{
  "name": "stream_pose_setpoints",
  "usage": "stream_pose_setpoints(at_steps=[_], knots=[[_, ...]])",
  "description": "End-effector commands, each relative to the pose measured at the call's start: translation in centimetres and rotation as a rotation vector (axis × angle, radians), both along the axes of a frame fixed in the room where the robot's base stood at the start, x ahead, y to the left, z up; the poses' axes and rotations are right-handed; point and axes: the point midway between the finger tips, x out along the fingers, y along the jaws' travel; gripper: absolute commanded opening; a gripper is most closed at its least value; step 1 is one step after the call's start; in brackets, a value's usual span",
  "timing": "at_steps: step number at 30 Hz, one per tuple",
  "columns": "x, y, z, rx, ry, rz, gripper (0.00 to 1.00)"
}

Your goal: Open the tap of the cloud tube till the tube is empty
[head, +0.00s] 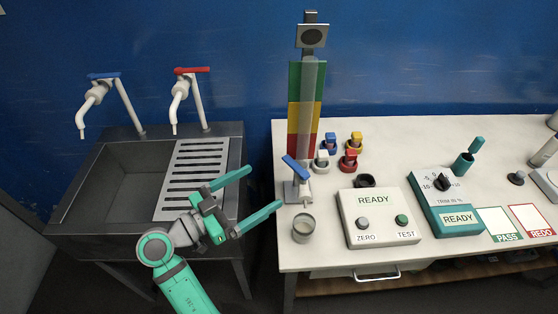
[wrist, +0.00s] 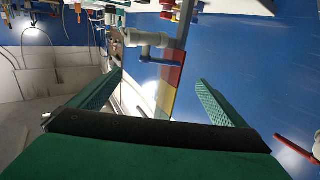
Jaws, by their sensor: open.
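The cloud tube (head: 308,105) stands upright at the table's left end, before a green, yellow and red backing board (head: 293,115). Its fill level cannot be made out. Its tap has a blue lever (head: 295,168), lying slantwise above a small pale spout. A small glass cup (head: 303,229) stands on the table in front of the spout. My gripper (head: 264,188) is open and empty, left of the tap and apart from it, its fingers pointing toward it. In the wrist view the coloured board (wrist: 171,75) and a pale pipe-like fitting (wrist: 146,40) show beyond the spread fingers (wrist: 160,80).
A sink (head: 120,180) with blue-handled and red-handled faucets lies to the left, with a gap before the white table (head: 330,265). Several small coloured-topped bottles (head: 350,160) stand right of the tube. A READY meter box (head: 378,217) stands right of the cup.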

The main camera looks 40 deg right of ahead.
Motion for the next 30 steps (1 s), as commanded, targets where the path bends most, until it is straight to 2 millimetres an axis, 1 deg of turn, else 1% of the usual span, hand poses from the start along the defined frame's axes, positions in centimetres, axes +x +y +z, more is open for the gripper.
stream_pose_setpoints(at_steps=[5,12,18,24,30], knots=[[0.0,-2.2,0.0,0.000,0.000,-0.003,0.96],[0.2,-6.5,0.0,0.000,0.000,-0.002,0.96],[0.4,-9.1,0.0,0.000,0.000,0.000,0.96],[0.4,-10.3,0.0,0.000,0.000,0.000,0.96],[0.4,-10.5,0.0,0.000,0.000,0.000,0.96]])
